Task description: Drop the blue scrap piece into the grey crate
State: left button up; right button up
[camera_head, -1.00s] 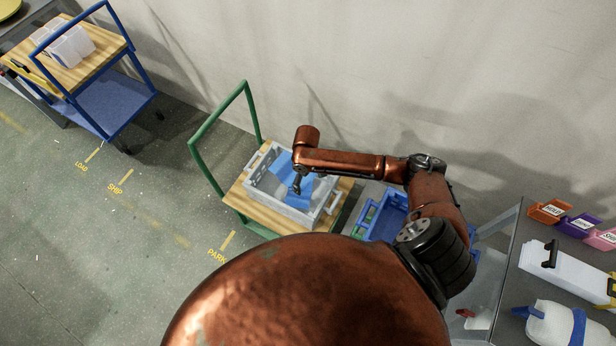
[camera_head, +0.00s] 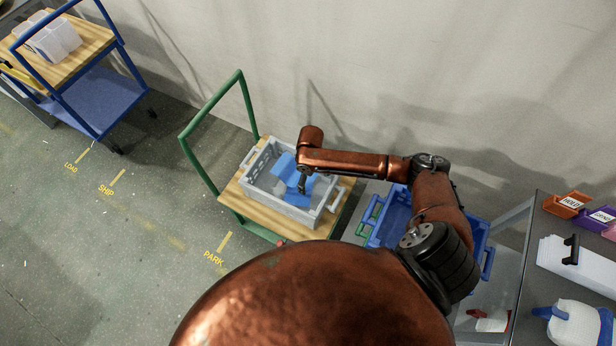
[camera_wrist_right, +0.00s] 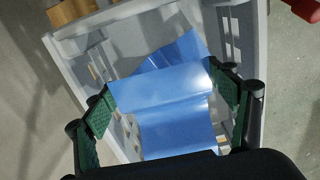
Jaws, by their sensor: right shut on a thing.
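The grey crate (camera_head: 259,196) stands on a wooden-topped green trolley, and its rim and walls also show in the wrist view (camera_wrist_right: 75,58). My right gripper (camera_head: 303,187) reaches down over the crate. In the wrist view it (camera_wrist_right: 160,80) is shut on the blue scrap piece (camera_wrist_right: 165,108), a ridged sheet spanning the green finger pads. The held piece is over the crate's opening; whether it touches the bottom I cannot tell. Another darker blue sheet (camera_wrist_right: 184,50) lies behind it inside the crate. My left gripper is in neither view.
The green trolley's handle (camera_head: 184,148) rises left of the crate. A blue crate (camera_head: 392,218) stands to the right. A blue cart (camera_head: 100,100) stands at far left. The wall runs close behind.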

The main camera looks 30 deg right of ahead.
jog(key=o, duration=1.2)
jog(key=shift+f, duration=0.1)
jog(key=shift+o, duration=0.2)
notch_tip(320, 180, up, 12)
jog(key=shift+a, duration=0.1)
